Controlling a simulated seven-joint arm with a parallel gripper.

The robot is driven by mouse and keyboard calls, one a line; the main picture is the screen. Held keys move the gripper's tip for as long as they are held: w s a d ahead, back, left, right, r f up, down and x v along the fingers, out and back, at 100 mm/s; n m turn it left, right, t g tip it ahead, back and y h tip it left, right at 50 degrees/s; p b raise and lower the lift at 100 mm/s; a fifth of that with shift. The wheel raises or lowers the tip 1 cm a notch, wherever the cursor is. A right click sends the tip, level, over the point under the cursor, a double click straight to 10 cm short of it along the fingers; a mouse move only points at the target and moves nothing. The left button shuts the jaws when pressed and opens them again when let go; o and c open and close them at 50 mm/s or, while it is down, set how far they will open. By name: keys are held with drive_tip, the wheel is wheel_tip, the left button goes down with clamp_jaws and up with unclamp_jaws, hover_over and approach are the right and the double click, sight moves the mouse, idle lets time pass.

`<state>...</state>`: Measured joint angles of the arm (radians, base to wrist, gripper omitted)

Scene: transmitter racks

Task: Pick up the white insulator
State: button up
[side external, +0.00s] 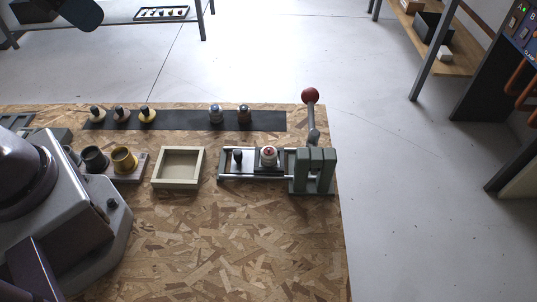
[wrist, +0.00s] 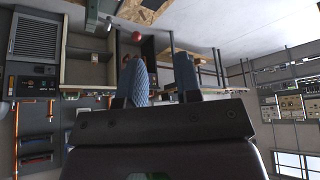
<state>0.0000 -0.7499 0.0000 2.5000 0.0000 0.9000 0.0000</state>
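Several small knobbed insulators stand upright on a black strip (side external: 182,121) along the back of the chipboard bench in the side view. A pale one (side external: 97,114) is at the far left, and a whitish-blue one (side external: 216,114) is right of the middle. I cannot tell for sure which is the white insulator. A white piece with a red top (side external: 268,156) sits on the lever fixture (side external: 313,172). My gripper (wrist: 159,57) shows in the wrist view with two blue-grey fingers apart and nothing between them. It is away from the insulators and points across the room.
A cream square tray (side external: 179,167) lies mid-bench. Left of it, a block holds dark and yellow cups (side external: 124,160). The red-ball lever (side external: 310,96) rises above the fixture at the right edge. The front right of the bench (side external: 250,245) is clear.

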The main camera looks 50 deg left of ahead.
idle(0.3)
drive_tip(key=o, duration=0.7)
